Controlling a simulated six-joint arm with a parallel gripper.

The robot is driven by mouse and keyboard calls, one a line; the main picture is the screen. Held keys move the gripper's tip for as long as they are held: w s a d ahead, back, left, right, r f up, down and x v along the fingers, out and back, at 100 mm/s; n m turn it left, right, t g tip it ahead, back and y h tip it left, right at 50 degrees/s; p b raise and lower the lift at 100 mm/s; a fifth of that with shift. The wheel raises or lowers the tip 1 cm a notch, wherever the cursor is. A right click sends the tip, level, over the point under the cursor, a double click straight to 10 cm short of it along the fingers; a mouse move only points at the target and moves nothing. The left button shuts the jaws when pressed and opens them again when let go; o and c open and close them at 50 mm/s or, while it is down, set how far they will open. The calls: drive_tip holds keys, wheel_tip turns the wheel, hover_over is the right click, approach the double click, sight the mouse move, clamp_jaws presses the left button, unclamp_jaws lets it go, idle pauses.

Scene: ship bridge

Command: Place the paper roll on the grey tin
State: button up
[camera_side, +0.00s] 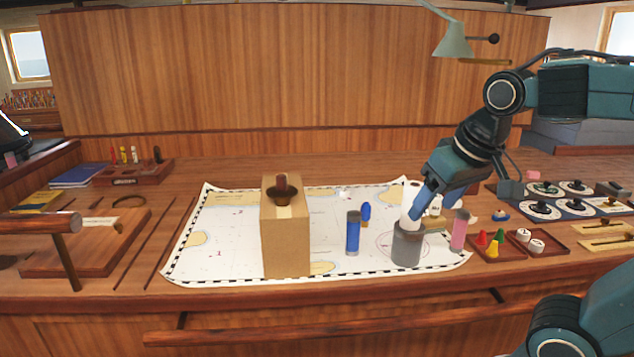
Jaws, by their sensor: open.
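The white paper roll (407,212) is upright, its lower end meeting the top of the grey tin (407,249). It appears to stand on the tin, though I cannot tell exactly how it rests there. The grey tin stands upright on the chart. My gripper (434,206) is open, tilted down from the upper right, with its blue fingers close to the roll's right side. One finger covers part of the roll. From this side I cannot tell whether the fingers touch it.
A blue cylinder (353,234) and a tall cardboard box (286,238) stand left of the tin on the chart (222,255). A pink cylinder (460,231) stands close on the right. A tray of small pieces (517,254) lies farther right. The left chart area is clear.

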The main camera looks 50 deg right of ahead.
drive_tip(key=s+a+f+n+y, duration=0.1)
drive_tip(key=s+a+f+n, duration=0.2)
drive_tip(key=s+a+n, duration=0.1)
drive_tip(key=shift+a+f+t+y, duration=0.15)
drive_tip(key=shift+a+t+y, duration=0.25)
drive_tip(key=shift+a, duration=0.1)
idle(0.9)
